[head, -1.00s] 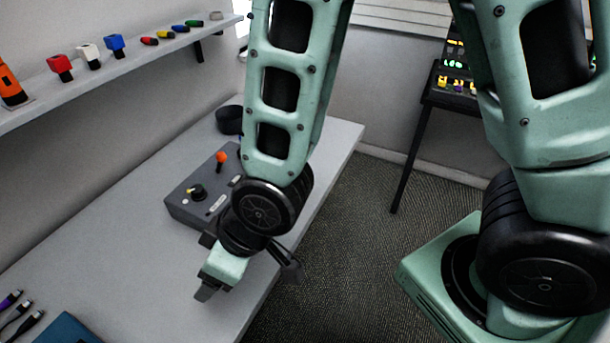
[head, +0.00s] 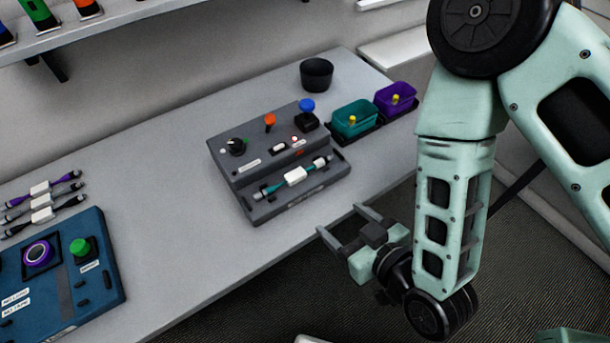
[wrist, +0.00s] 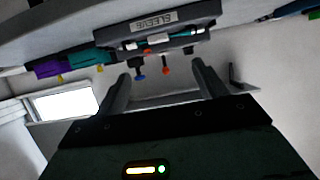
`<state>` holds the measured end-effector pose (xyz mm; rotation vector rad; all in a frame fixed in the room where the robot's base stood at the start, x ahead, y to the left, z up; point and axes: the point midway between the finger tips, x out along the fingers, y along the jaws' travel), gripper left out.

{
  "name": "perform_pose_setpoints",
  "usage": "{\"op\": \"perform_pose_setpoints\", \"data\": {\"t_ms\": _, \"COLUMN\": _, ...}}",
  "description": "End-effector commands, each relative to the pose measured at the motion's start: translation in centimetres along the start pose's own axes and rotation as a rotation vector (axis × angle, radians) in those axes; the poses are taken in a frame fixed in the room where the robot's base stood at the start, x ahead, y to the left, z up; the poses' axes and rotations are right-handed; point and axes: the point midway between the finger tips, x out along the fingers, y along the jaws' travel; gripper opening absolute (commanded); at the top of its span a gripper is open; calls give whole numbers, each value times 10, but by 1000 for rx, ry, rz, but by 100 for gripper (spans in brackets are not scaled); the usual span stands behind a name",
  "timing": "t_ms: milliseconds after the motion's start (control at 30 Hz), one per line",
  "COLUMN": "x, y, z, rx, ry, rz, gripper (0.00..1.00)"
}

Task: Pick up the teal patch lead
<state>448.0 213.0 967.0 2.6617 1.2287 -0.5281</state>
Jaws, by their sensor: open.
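The teal patch lead (head: 275,188) lies in the front trough of a grey control box (head: 228,166) on the table. The grey box (wrist: 150,24) and the lead (wrist: 183,37) show beyond the fingertips there.
A teal bin (head: 355,122) and a purple bin (head: 396,98) stand right of the box, with a black cup (head: 316,74) behind. Other leads (head: 42,203) and a blue box (head: 100,260) are at left. Knobs rise from the grey box. A shelf (head: 110,20) overhangs the back.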

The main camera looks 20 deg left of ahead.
Motion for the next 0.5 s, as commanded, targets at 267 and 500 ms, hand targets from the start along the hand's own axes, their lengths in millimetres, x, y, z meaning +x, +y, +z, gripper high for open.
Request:
{"op": "perform_pose_setpoints", "data": {"t_ms": 267, "x": 37, "y": 1, "z": 4, "rx": 0, "ry": 6, "rz": 2, "gripper": 71}}
{"op": "perform_pose_setpoints", "data": {"t_ms": 500, "x": 77, "y": 1, "z": -3, "rx": 0, "ry": 0, "rz": 2, "gripper": 71}}
